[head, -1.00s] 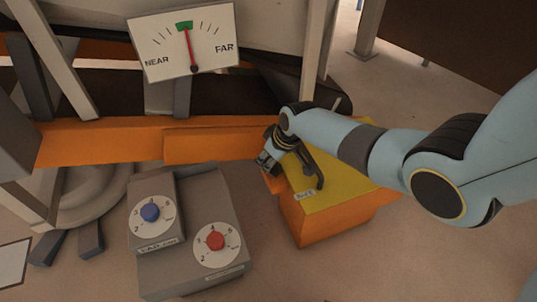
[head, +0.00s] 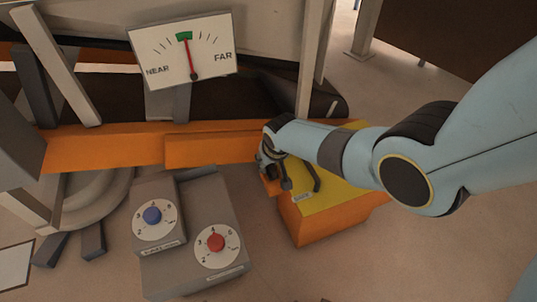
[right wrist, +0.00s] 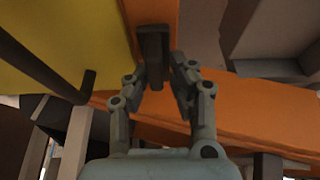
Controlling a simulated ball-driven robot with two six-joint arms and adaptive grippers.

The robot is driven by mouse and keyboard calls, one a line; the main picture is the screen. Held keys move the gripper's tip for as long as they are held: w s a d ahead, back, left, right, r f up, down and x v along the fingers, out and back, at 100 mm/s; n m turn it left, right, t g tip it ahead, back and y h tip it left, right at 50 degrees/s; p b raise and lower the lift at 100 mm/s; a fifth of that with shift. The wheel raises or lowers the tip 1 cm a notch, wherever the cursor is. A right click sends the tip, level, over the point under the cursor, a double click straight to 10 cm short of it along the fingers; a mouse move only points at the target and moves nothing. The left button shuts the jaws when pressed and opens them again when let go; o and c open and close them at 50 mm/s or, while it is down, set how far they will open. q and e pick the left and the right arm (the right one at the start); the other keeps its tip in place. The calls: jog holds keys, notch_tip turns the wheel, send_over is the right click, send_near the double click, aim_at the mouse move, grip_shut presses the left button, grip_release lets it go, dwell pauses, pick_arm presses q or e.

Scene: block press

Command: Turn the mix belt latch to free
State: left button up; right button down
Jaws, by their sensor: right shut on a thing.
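A dark grey lever, which looks like the latch (right wrist: 154,45), sits against the orange surface in the right wrist view. My right gripper (right wrist: 154,82) is shut on it, with one finger on each side. In the head view my right gripper (head: 271,174) is at the left edge of the yellow-topped orange box (head: 325,222), close to the orange belt rail (head: 210,149). There the gripper hides most of the lever. My left gripper is in neither view.
A dark bent rod (head: 314,176) stands over the yellow top, near a small label (head: 302,197). A grey control box with a blue knob (head: 152,215) and a red knob (head: 216,242) is to the left. A NEAR/FAR gauge (head: 183,52) has its needle at the green mark.

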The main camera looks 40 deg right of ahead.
jog(key=shift+w+d+r, duration=0.1)
jog(key=shift+d+r, duration=0.05)
jog(key=shift+d, duration=0.3)
jog(key=c, duration=1.4)
grip_release()
jog(key=shift+o, duration=0.4)
jog(key=shift+a, duration=0.15)
jog(key=shift+s, duration=0.2)
jog(key=v, duration=1.1)
jog(key=shift+r, duration=0.4)
jog(key=shift+s, duration=0.2)
